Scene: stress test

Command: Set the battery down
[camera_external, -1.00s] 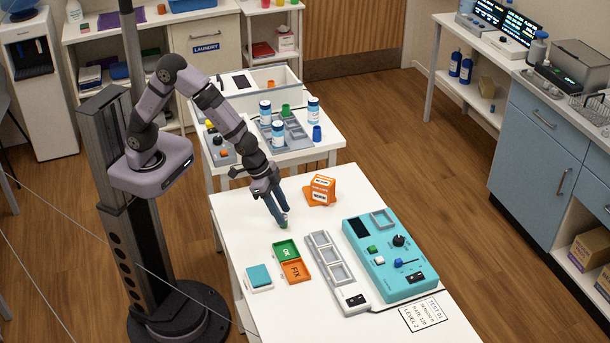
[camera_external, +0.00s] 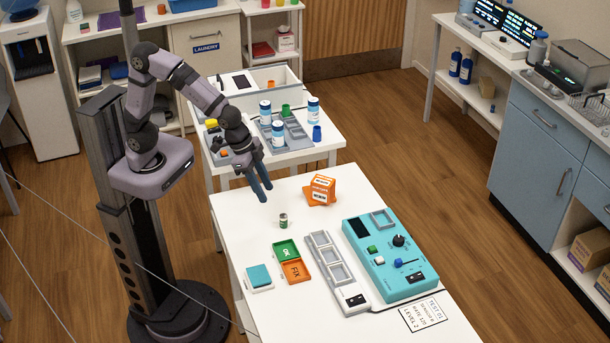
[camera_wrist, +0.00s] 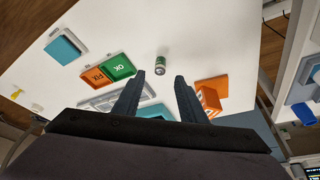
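The battery (camera_external: 283,220) is a small green cylinder with a pale band. It stands upright on the white table (camera_external: 240,215), behind the green OK tray. In the wrist view the battery (camera_wrist: 161,63) stands on bare table, beyond my fingertips and apart from them. My gripper (camera_external: 264,193) is above the table, up and behind the battery in the external view. In the wrist view my gripper (camera_wrist: 160,75) has its two fingers spread with nothing between them.
The green OK tray (camera_external: 286,250) and orange FIX tray (camera_external: 295,271) lie in front of the battery. A teal pad (camera_external: 259,276), grey slotted holder (camera_external: 335,270), teal tester (camera_external: 388,256) and orange box (camera_external: 321,189) are also on the table. The table's left front is bare.

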